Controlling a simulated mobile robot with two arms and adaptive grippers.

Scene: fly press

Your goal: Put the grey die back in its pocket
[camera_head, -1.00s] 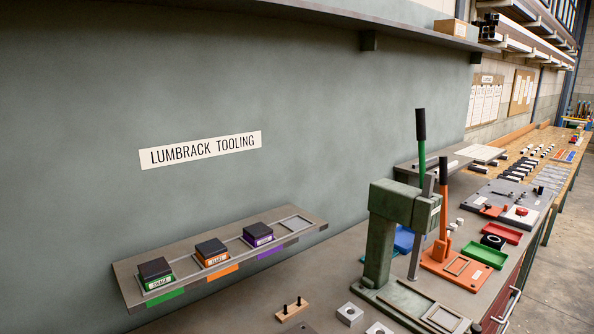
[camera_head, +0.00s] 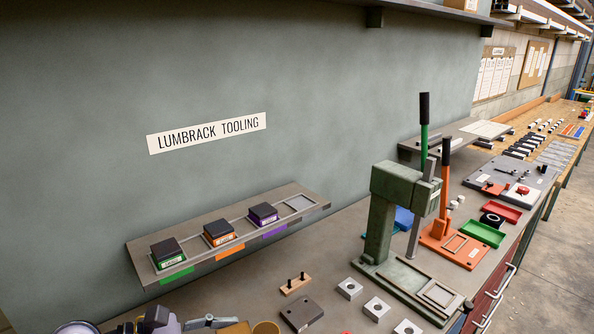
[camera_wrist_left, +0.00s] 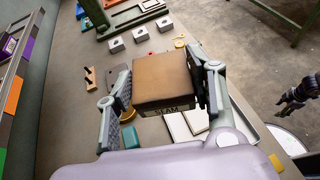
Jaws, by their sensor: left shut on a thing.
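My left gripper (camera_wrist_left: 165,105) is shut on a block with a brown face (camera_wrist_left: 163,75) and a dark label strip along its lower edge, taken to be the grey die. In the head view only part of my left arm (camera_head: 160,322) shows at the bottom left edge. The wall rack (camera_head: 140,250) holds a green (camera_head: 168,254), an orange (camera_head: 220,233) and a purple die (camera_head: 263,215), each with a dark top. The pocket at its right end (camera_head: 299,204) is empty.
A green press (camera_head: 385,215) stands on the bench, with an orange lever press (camera_head: 440,230) behind it. A two-pin wooden block (camera_head: 295,284), a dark plate (camera_head: 301,314) and several metal blocks (camera_head: 349,288) lie in front of the rack. The air before the rack looks clear.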

